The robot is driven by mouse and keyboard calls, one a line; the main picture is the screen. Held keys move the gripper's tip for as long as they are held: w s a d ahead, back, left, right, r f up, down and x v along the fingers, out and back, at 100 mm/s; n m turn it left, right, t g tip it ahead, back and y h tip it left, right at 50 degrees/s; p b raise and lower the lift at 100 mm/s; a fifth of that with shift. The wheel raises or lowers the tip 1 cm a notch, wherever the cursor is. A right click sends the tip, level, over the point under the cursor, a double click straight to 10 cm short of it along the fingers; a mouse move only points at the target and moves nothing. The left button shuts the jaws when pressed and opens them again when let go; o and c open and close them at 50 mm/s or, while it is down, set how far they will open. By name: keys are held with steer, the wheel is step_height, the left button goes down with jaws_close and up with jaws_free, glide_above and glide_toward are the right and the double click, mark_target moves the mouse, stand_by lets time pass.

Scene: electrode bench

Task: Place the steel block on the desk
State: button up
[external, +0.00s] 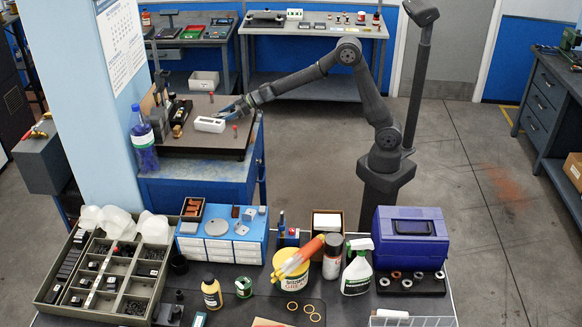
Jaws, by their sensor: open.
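The desk (178,147) has a dark brown top on a blue cabinet, at the left of the external view. My gripper (228,112) is low over the desk's right part, beside a white slotted holder (209,125). It is open, and nothing shows clearly between its small, dark fingers. I cannot tell for sure which thing is the steel block. Small grey metal-looking blocks (249,214) sit on the blue-and-white case (222,243) on the front bench, away from my gripper.
A small red-topped post (235,130) stands right of the holder. Dark items and a brass piece (177,131) stand at the desk's left. A blue bottle (143,140) is near its front left corner. The front bench is crowded, with a purple toolbox (408,238). Open floor lies right of the desk.

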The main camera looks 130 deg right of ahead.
steer(key=shift+c, duration=0.2)
jaws_close()
steer(key=shift+r, duration=0.15)
